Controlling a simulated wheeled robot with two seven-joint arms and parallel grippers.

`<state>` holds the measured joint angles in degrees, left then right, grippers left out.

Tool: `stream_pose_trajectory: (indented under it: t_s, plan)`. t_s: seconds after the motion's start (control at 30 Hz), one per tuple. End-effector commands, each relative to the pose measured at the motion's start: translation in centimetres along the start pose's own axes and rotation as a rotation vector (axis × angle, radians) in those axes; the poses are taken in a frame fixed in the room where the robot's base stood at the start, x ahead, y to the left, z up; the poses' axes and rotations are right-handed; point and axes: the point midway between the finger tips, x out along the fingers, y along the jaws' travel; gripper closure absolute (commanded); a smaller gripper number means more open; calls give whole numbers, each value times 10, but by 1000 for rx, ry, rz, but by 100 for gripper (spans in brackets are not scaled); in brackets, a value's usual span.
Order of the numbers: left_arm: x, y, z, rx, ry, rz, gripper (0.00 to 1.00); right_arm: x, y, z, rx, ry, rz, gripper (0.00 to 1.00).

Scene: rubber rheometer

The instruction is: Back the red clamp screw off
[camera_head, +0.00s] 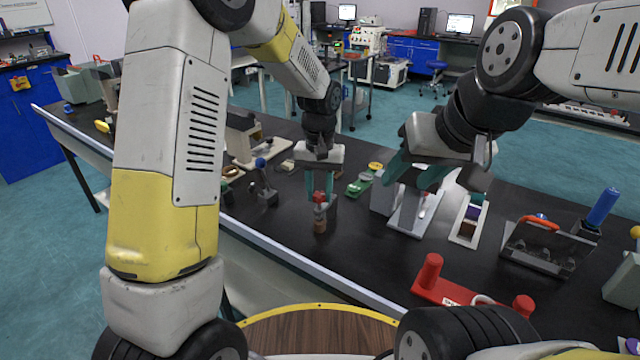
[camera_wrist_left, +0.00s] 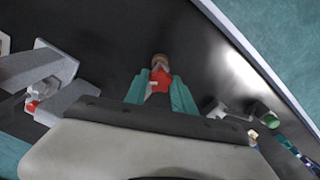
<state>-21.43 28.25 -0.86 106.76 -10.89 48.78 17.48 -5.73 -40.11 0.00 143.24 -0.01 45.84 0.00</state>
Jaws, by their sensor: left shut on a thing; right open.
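My left gripper (camera_head: 320,194) is shut on a red star-shaped knob (camera_head: 319,199), which looks like the red clamp screw. A short brown piece (camera_head: 320,226) shows directly below the knob; I cannot tell whether it touches the table. In the left wrist view the knob (camera_wrist_left: 160,78) sits between the teal fingertips, with the brown round end (camera_wrist_left: 160,60) just beyond it. My right gripper (camera_head: 416,174) is open and empty, above a grey and white device (camera_head: 408,217) on the table. A small red part (camera_wrist_left: 32,105) shows at that device in the left wrist view.
The black table (camera_head: 355,250) has bare room in front of the left gripper. A red tool (camera_head: 470,297) lies at the front edge. A grey holder with an orange handle (camera_head: 540,250) stands right, a small green tool (camera_head: 358,187) behind, and a blue-knobbed stand (camera_head: 264,185) left.

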Motion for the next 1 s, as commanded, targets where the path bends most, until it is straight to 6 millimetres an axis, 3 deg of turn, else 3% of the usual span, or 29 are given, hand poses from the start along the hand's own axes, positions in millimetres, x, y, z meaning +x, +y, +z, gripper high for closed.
stream_pose_trajectory:
  t_s: [0.27, 0.53, 0.87, 1.0]
  plan:
    - [0, 0, 0, -26, 1, 0, 100, 0, 0, 0, 0, 0, 0, 54]
    - [0, 1, 0, -357, 1, 1, 100, 0, 0, 0, 0, 0, 0, 54]
    - [0, 0, 0, -401, 0, 1, 100, 0, 0, 0, 0, 0, 0, 54]
    - [0, 1, 0, -517, 0, 0, 100, 0, 0, 0, 0, 0, 0, 54]
